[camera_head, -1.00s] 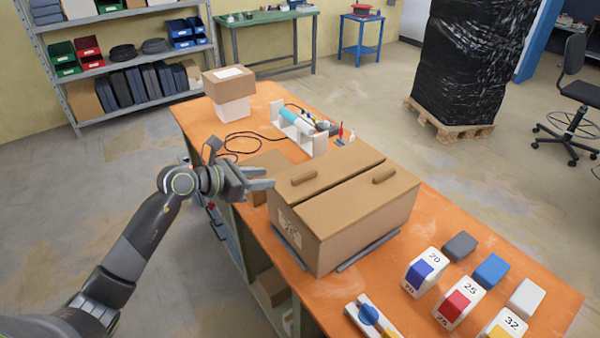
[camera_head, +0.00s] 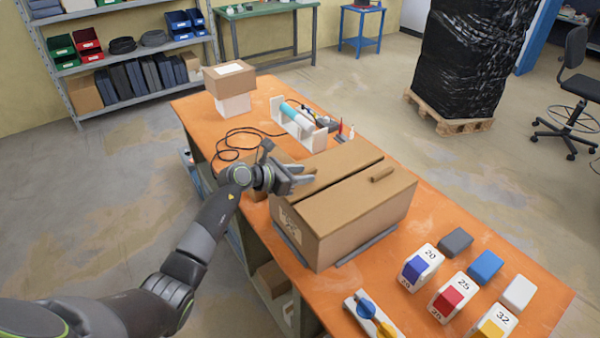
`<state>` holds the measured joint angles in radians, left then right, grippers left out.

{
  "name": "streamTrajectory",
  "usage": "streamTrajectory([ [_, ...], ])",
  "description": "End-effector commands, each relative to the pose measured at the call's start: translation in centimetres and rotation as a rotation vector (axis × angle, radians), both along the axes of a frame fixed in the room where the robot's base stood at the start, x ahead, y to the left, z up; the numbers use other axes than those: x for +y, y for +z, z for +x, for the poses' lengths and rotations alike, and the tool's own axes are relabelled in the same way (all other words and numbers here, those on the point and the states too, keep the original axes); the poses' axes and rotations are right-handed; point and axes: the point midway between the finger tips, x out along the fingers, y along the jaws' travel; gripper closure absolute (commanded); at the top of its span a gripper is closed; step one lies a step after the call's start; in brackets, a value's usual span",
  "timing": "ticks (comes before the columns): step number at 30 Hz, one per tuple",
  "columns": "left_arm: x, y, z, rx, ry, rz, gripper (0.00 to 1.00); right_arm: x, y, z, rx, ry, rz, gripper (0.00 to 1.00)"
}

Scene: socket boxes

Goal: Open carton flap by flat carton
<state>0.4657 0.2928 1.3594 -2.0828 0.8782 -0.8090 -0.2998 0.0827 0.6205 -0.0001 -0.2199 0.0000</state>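The brown carton (camera_head: 360,228) stands on the orange table with its two top flaps lying closed, a narrow gap between them. The right flap (camera_head: 372,192) has a raised brown handle (camera_head: 382,174). The left flap (camera_head: 345,160) has its handle mostly hidden behind my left gripper. My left gripper (camera_head: 308,176) is at the left edge of that flap, at its handle, fingers apart; I cannot tell whether they touch it. The flat carton (camera_head: 276,157) lies on the table just behind the carton, partly covered by my arm. My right gripper is not in view.
Dark strips (camera_head: 365,246) border the carton's base. Numbered blocks (camera_head: 448,298) and coloured pads (camera_head: 485,264) stand at the right. A blue and yellow part (camera_head: 372,315) lies in front. A white rack with a cylinder (camera_head: 298,126) and a stacked box (camera_head: 229,80) stand behind.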

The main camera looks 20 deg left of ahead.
Motion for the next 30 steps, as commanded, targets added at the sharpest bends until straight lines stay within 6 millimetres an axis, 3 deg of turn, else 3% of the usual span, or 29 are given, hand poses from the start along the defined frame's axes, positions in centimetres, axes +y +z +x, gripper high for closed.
streamTrajectory([
  [7,-0.02,0.01,0.03,-0.001,0.0,0.001,0.67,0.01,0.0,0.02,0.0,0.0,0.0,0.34],
  [15,-0.01,0.01,0.01,-0.001,0.0,0.001,1.0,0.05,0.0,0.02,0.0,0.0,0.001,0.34],
  [30,0.13,0.27,0.12,0.02,-0.001,-0.026,1.0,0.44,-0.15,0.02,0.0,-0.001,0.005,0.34],
])
